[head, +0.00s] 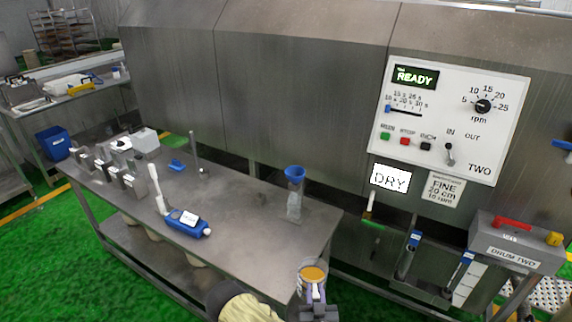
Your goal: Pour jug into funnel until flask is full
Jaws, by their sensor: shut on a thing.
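The blue funnel (295,173) sits in the mouth of the clear flask (294,209) near the right end of the steel table. The flask stands upright and looks mostly clear; its fill level is too small to tell. The jug (313,282) is at the bottom centre, in front of the table's near right edge, with an orange-tan surface showing in its round mouth. It looks about upright. My gripper (318,295) is shut on the jug at its near side, and the fingers are partly hidden. The jug is apart from the funnel, nearer to me and slightly right.
The steel table (250,205) also carries a blue device (187,223), a thin stand (195,155) and several metal blocks (120,175) at left. The control panel (450,120) is on the drum housing behind. A grey box marked DRUM TWO (515,252) is at right.

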